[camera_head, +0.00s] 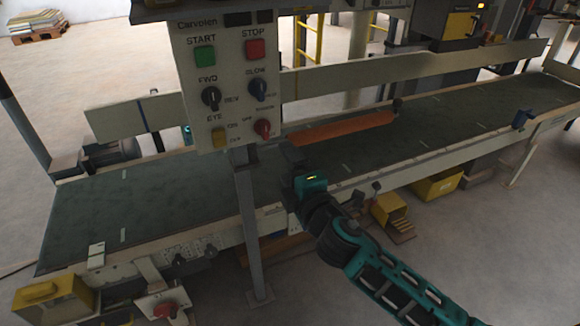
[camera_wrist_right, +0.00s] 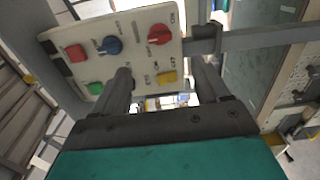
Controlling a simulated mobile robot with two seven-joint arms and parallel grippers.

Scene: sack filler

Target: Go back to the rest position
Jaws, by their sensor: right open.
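My right arm comes in from the lower right in the head view. Its gripper (camera_head: 293,160) is just right of and below the control panel (camera_head: 184,58), over the near part of the conveyor belt (camera_head: 90,215). In the right wrist view its two dark fingers stand apart with an empty gap between them (camera_wrist_right: 165,78). The panel (camera_wrist_right: 78,72), with its buttons and knobs, shows beyond the fingers. My left gripper does not show in either view.
The panel's grey post (camera_head: 248,225) stands in front of the belt. An orange-brown flat strip (camera_head: 345,128) lies along the belt. Yellow boxes (camera_head: 437,186) are under the conveyor. The floor at the lower right is clear.

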